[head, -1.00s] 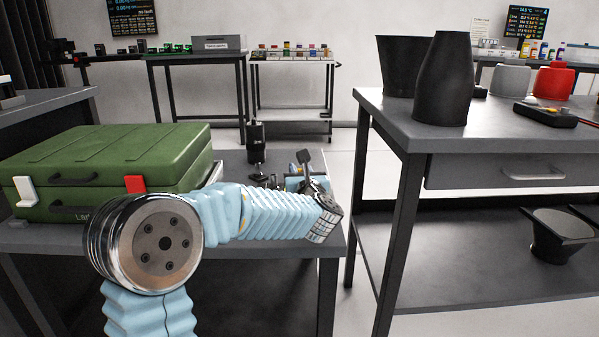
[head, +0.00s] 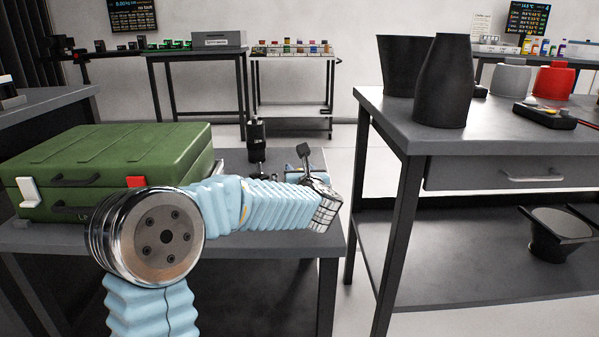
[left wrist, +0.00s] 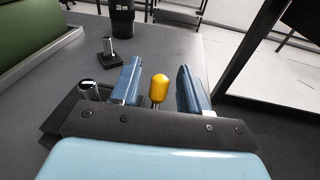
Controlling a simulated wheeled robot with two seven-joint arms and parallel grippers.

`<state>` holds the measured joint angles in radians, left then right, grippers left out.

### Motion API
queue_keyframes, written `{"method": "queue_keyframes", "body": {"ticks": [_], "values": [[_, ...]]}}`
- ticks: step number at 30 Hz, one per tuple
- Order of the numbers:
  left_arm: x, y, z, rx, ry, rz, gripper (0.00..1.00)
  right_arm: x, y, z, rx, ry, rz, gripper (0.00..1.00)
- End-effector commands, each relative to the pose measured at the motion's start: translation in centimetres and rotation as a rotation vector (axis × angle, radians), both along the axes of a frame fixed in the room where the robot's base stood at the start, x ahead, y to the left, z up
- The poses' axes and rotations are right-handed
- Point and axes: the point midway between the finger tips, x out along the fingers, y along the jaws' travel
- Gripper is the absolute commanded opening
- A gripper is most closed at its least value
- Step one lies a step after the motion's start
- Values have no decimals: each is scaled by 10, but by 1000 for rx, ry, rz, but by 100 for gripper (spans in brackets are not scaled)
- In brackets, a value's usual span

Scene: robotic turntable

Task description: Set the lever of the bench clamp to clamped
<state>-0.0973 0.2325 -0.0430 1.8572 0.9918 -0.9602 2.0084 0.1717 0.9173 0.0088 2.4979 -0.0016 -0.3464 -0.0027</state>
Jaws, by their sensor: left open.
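A yellow rounded knob (left wrist: 158,88) on a short metal stem, which looks like the clamp lever's handle, stands between my left gripper's fingers in the left wrist view. My left gripper (left wrist: 158,73) is open, with one blue finger on each side of the knob and a visible gap on both sides. The rest of the clamp is hidden beneath the gripper, so I cannot tell the lever's setting. In the head view my left arm reaches over the table, and its forearm and wrist hide the knob. My right gripper is in neither view.
A green case (head: 110,165) stands on the left of the grey table (head: 290,246). A black cylinder (head: 256,133) on a stand is behind my arm. A small chrome post (left wrist: 108,47) on a dark base is nearby. Another table (head: 400,125) is at the right.

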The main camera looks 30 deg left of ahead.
Motion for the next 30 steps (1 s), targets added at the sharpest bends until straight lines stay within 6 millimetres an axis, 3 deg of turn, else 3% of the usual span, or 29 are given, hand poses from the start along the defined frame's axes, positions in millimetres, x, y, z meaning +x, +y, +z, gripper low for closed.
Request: {"method": "queue_keyframes", "body": {"ticks": [18, 30], "values": [[-93, -79, 14, 0, 0, -2, 45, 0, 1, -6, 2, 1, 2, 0], [-102, -87, 15, 1, 1, 0, 45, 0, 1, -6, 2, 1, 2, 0]]}}
